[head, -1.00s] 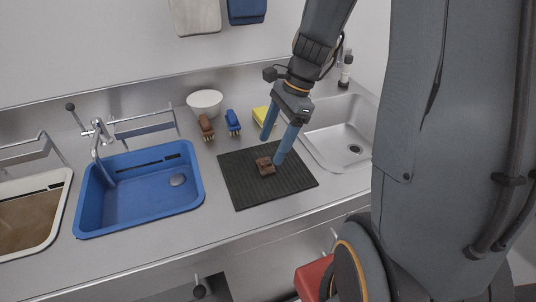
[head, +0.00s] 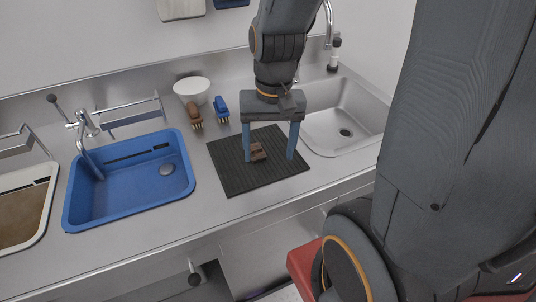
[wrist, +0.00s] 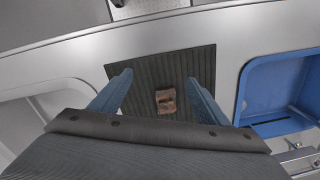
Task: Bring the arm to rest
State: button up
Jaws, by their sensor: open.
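My gripper (head: 269,157) is open and empty above the black ribbed mat (head: 231,179). Its two blue fingers stand wide apart. A small brown sherd piece (head: 257,151) lies on the mat, between the fingers in the head view but free of them. In the wrist view the sherd piece (wrist: 166,101) lies on the mat (wrist: 190,57) beyond the fingertips, with a gap around it. My gripper (wrist: 160,85) shows there with fingers spread.
A blue basin (head: 128,190) and a tan-filled white basin (head: 25,205) stand at left. A steel sink (head: 345,120) is at right. A white bowl (head: 191,90), a brown brush (head: 194,116) and a blue brush (head: 221,109) stand behind the mat. Taps rise near both sinks.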

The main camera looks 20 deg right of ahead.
jog(key=s+n, duration=0.1)
jog(key=n, duration=0.1)
jog(key=a+f+n, duration=0.1)
jog(key=shift+s+n+h, duration=0.3)
jog(key=shift+s+n, duration=0.05)
jog(key=shift+n, duration=0.05)
